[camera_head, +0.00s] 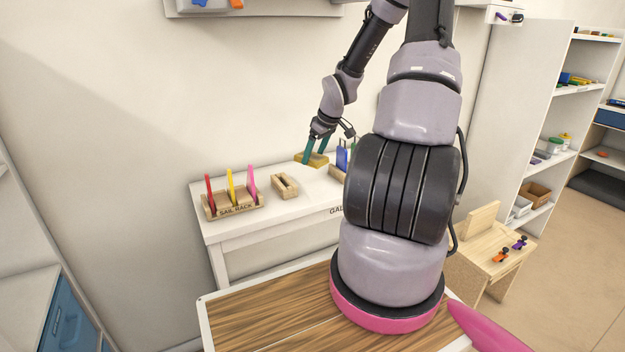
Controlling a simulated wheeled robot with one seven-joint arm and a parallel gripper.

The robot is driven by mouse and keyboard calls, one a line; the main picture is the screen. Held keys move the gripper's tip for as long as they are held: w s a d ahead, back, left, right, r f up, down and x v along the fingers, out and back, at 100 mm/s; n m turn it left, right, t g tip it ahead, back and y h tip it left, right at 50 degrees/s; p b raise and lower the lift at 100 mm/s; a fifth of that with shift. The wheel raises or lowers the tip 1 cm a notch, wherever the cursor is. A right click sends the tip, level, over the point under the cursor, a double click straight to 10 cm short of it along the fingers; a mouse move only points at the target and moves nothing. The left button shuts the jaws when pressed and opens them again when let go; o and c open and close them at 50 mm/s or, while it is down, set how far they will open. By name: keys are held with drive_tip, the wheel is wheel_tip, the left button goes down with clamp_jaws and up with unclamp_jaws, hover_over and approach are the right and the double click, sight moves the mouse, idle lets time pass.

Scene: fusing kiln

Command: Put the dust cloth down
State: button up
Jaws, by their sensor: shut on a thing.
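The dust cloth appears to be the yellow, flat, folded-looking piece (311,161) at the back of the white table (225,228). My gripper (314,153) points down with its teal fingers on the yellow piece and is shut on it. The piece is at or just above the tabletop; I cannot tell whether it touches it. The fingers hide part of it.
A wooden sail rack (234,207) with red, yellow and pink upright pieces stands at the table's left. A small slotted wooden block (285,187) is empty. Blue pieces (342,157) stand right of my gripper, partly behind my arm. Bare tabletop lies around the slotted block.

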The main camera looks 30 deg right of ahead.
sight(311, 183)
wheel_tip(311, 183, down, 8)
drive_tip(key=shift+r, duration=0.15)
idle(0.4)
drive_tip(key=o, duration=1)
drive_tip(key=shift+o, duration=0.2)
